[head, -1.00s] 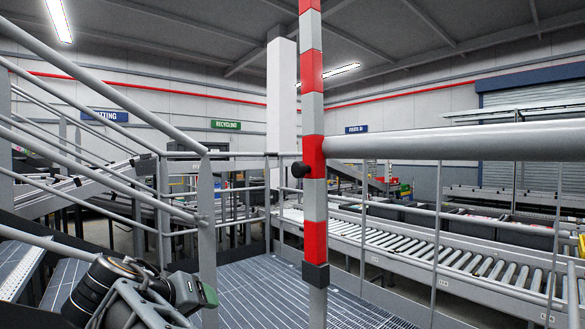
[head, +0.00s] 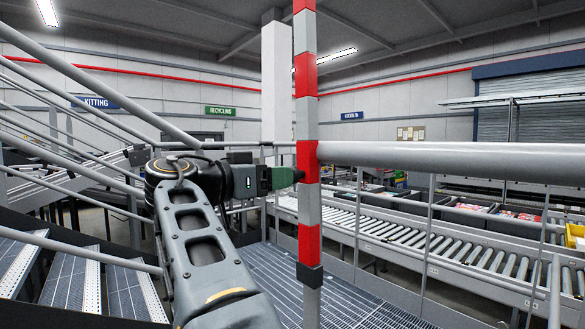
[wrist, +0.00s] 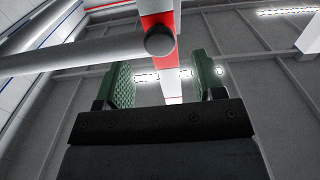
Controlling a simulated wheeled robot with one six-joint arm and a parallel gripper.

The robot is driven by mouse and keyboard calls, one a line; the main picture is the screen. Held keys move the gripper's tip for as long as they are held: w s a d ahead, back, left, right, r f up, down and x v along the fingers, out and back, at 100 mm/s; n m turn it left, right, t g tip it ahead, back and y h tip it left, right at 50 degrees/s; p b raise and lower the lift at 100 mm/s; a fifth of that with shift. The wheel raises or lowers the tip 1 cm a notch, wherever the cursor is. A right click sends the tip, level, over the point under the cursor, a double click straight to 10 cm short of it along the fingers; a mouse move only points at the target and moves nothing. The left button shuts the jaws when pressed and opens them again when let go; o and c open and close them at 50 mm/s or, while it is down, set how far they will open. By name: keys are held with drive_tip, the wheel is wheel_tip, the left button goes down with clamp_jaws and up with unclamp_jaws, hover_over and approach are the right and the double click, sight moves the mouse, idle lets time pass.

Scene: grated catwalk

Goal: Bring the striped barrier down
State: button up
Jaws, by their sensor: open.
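The striped barrier (head: 307,120) is a red and light grey pole that stands upright, with a dark block at its lower end. In the wrist view my gripper (wrist: 165,85) is open. Whether a finger touches the knob cannot be told.
Stair handrails (head: 90,70) and steps (head: 125,290) are on the left. The grated floor (head: 345,300) is clear around the post. A roller conveyor (head: 400,230) lies beyond the railing.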

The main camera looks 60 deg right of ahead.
drive_tip(key=shift+p+x, duration=0.75)
drive_tip(key=shift+x, duration=2)
drive_tip(key=shift+c, duration=0.2)
drive_tip(key=c, duration=0.9)
drive_tip(key=shift+o, duration=0.2)
